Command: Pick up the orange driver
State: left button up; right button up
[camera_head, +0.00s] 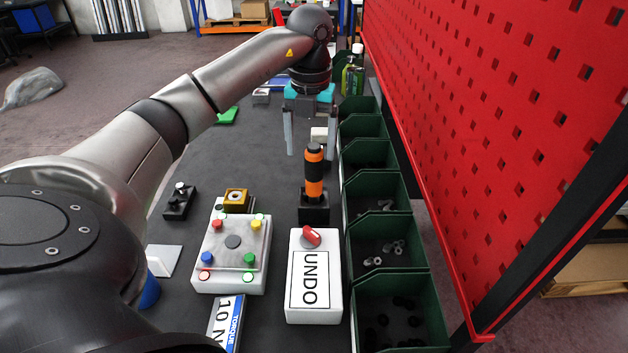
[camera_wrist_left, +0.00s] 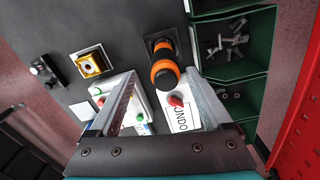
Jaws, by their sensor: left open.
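The orange driver (camera_head: 314,175) is an orange and black cylinder standing upright in a small black holder (camera_head: 314,211) on the dark table. In the left wrist view the driver (camera_wrist_left: 163,65) shows from above, a little beyond the fingertips. My left gripper (camera_head: 310,145) is open and empty, with its fingers pointing down. In the head view it is above and behind the driver, apart from it. Its two fingers frame the lower middle of the left wrist view (camera_wrist_left: 162,85). My right gripper is not in view.
Green bins (camera_head: 388,258) with small metal parts line the table's right side, beside a red perforated panel (camera_head: 500,130). A white UNDO box (camera_head: 331,298) and a white button box (camera_head: 249,275) stand in front of the driver. A gold block (camera_head: 236,199) is to its left.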

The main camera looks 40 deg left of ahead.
aim_at(314, 176)
pick_arm(q)
jog(key=f, duration=0.8)
jog(key=shift+w+d+b, duration=0.2)
jog(key=shift+d+b, duration=0.05)
jog(key=shift+b, duration=0.1)
grip_shut()
dwell(0.4)
